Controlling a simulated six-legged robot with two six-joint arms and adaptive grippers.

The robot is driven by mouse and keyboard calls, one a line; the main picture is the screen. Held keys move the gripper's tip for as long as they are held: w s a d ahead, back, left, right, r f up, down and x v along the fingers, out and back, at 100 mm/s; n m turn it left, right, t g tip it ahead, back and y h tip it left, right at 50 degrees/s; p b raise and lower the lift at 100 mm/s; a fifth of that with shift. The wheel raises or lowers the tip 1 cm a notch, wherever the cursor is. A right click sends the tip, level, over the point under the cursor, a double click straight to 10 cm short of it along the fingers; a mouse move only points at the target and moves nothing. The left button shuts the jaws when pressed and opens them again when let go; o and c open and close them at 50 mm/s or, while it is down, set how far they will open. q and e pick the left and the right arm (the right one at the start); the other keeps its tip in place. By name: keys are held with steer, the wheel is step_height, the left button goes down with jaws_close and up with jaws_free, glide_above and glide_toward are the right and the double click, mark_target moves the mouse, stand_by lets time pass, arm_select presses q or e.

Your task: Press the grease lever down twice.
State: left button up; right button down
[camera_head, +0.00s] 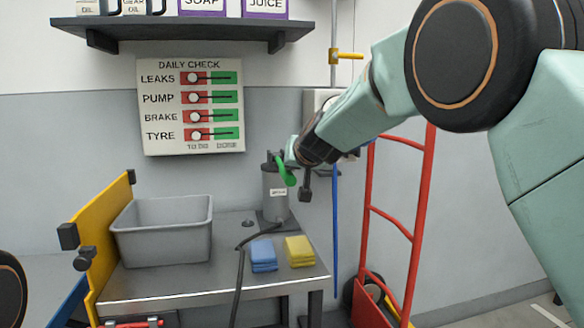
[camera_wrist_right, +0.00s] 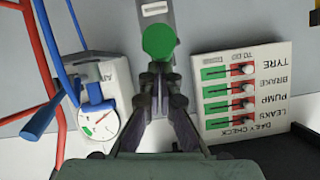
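The grease pump (camera_head: 276,193) is a dark grey cylinder with a label, upright at the back of the metal bench. Its green lever (camera_head: 287,171) curves out from the top and hangs to the right. In the right wrist view, the lever's round green end (camera_wrist_right: 158,40) lies just beyond my right gripper (camera_wrist_right: 161,72). The fingers are drawn together with nothing seen between them. I cannot tell whether they touch the lever. In the head view my right wrist partly hides the lever's surroundings. My left gripper is not in view.
A grey bin (camera_head: 165,232), a blue sponge (camera_head: 263,254) and a yellow sponge (camera_head: 299,250) are on the bench. A red hand truck (camera_head: 417,235) stands at right. The daily check board (camera_head: 190,107) hangs behind. A gauge box (camera_wrist_right: 97,95) shows beside my gripper.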

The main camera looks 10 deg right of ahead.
steer(key=shift+s+f+b, duration=0.25)
steer(key=shift+f+b, duration=0.05)
steer(key=shift+f, duration=0.6)
steer(key=shift+r, duration=0.15)
steer(key=r+p, duration=0.2)
steer(key=r, duration=0.1)
steer(key=r+p, duration=0.2)
steer(key=shift+s+d+r, duration=0.1)
steer(key=shift+d+r, duration=0.05)
steer(key=shift+d, duration=0.25)
steer(key=s+r+b, duration=0.1)
steer(key=s+b, duration=0.5)
steer(key=s, duration=0.3)
steer(key=shift+s+d+r, duration=0.2)
steer(key=shift+s+r, duration=0.1)
steer(key=shift+s, duration=0.1)
